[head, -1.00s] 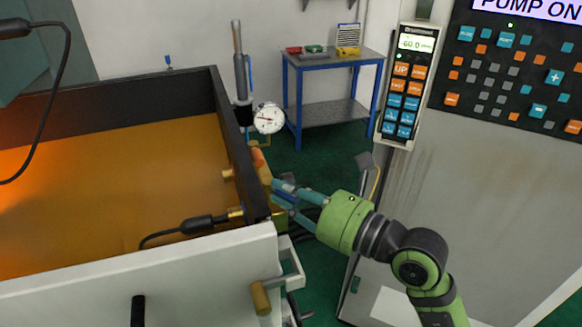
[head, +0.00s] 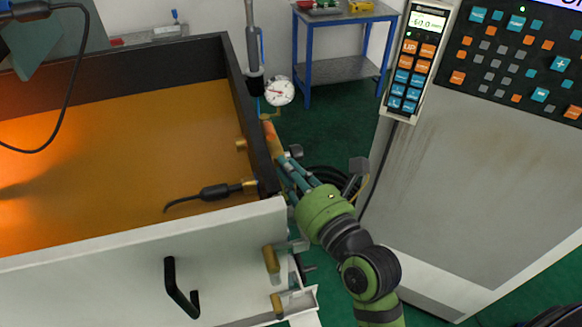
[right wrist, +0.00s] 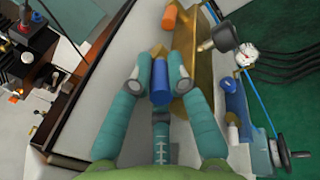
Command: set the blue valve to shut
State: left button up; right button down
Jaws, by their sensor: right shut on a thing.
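The blue valve's handle (right wrist: 160,82) is a short blue cylinder between my right gripper's fingers in the right wrist view. My right gripper (right wrist: 160,76) is shut on it, a pad on each side. In the head view, my right gripper (head: 287,170) reaches the outer right wall of the tank from below right; its fingers largely hide the blue handle there. An orange handle (head: 272,136) sits just beyond the fingertips on the same side, and it also shows in the right wrist view (right wrist: 169,18). My left gripper is not in view.
The open tank (head: 232,95) holds amber liquid. A pressure gauge (head: 279,92) stands near its far right corner. A control cabinet (head: 450,170) with a hanging keypad (head: 415,60) is at right. A blue table (head: 345,70) stands behind. Green floor lies between.

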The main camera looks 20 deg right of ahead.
jog(key=shift+r, duration=0.35)
jog(key=c, duration=1.2)
grip_release()
jog(key=shift+f, duration=0.1)
